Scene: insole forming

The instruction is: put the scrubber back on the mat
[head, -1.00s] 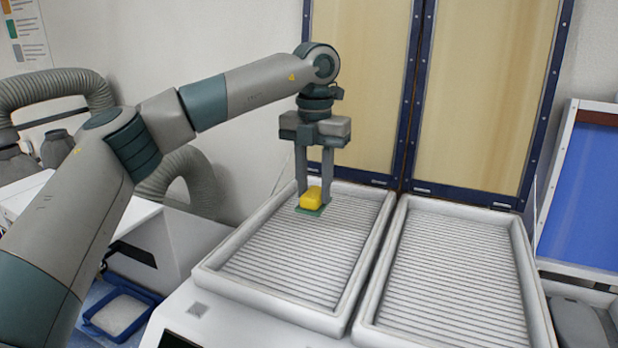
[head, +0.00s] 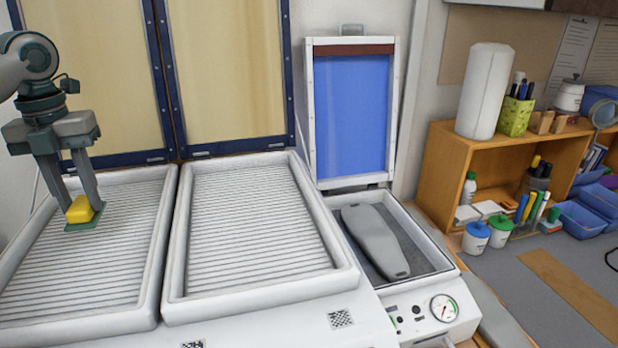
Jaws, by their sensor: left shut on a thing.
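The scrubber (head: 80,210) has a yellow body with a green pad underneath. My left gripper (head: 80,200) points down at the left of the head view and is shut on the scrubber. It holds the scrubber over the ribbed bed of the left tray (head: 150,300). I cannot tell whether the pad touches the ribs. A grey mat (head: 560,270) covers the bench at the right, below the shelf. My right gripper is not in view.
A second ribbed tray (head: 345,270) lies beside the left one. Right of it stands an open press with a blue lid (head: 350,115) and a grey insole shape (head: 375,240). A wooden shelf (head: 445,175), white pots (head: 476,238), pens, and a brown strip (head: 570,295) are at the right.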

